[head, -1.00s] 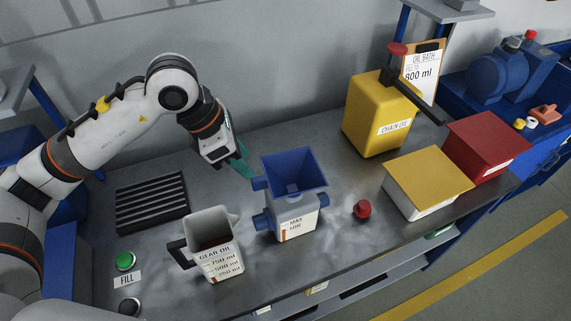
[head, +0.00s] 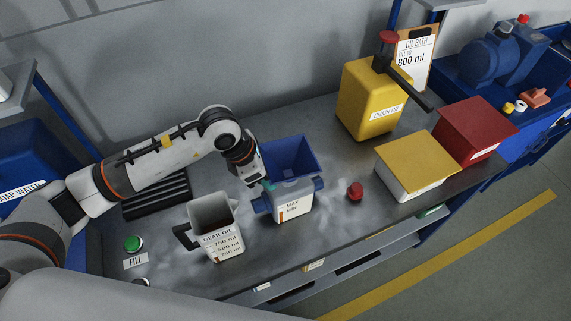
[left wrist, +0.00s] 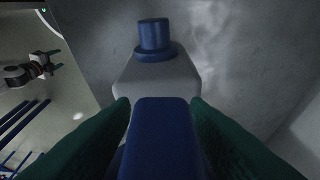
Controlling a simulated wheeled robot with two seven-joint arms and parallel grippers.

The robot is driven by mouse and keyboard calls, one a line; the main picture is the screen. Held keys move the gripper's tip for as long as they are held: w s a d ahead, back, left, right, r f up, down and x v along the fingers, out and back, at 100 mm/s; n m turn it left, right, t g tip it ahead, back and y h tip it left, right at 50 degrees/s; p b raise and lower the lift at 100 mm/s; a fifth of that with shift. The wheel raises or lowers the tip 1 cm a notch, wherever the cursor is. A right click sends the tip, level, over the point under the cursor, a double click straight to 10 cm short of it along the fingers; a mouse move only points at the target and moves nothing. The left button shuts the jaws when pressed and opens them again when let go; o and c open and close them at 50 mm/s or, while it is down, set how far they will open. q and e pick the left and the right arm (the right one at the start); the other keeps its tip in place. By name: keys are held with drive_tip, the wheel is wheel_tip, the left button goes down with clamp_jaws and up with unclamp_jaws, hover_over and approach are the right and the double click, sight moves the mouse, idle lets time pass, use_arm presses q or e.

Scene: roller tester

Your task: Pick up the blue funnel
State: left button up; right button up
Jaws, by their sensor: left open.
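The blue funnel (head: 291,155) stands upright in the top of a grey-white container (head: 293,204) marked MAX and MIN. My left gripper (head: 266,184) is at the funnel's left side, partly hiding it in the head view. In the left wrist view, the green fingers of my left gripper (left wrist: 160,125) are open, one on each side of the funnel's blue tab (left wrist: 162,125). I cannot tell whether they touch it. A small, dark gripper that looks like my right one (left wrist: 56,60) shows at the left wrist view's left edge, its fingers apart.
A GEAR OIL jug (head: 215,230) stands close at the left, a red knob (head: 355,190) at the right. The yellow CHAIN OIL can (head: 370,105), yellow-lidded box (head: 415,170) and red box (head: 475,135) stand farther right. A black rack (head: 155,197) lies behind the jug.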

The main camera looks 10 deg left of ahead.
use_arm(q)
drive_tip(key=shift+f, duration=0.1)
use_arm(e)
drive_tip(key=shift+a, duration=0.25)
use_arm(q)
drive_tip(key=shift+c, duration=1.3)
clamp_jaws()
use_arm(e)
drive_tip(key=shift+s, duration=0.25)
use_arm(q)
drive_tip(key=shift+w+r, duration=0.1)
drive_tip(key=shift+r, duration=0.45)
wheel_tip(320, 180, up, 8)
drive_tip(key=b, duration=0.2)
drive_tip(key=shift+f+b, duration=0.15)
drive_tip(key=shift+b, duration=0.15)
drive_tip(key=shift+r, duration=0.7)
use_arm(e)
drive_tip(key=shift+d+f, duration=0.15)
drive_tip(key=shift+f, duration=0.55)
drive_tip(key=shift+d+f, duration=0.1)
drive_tip(key=shift+f, duration=0.55)
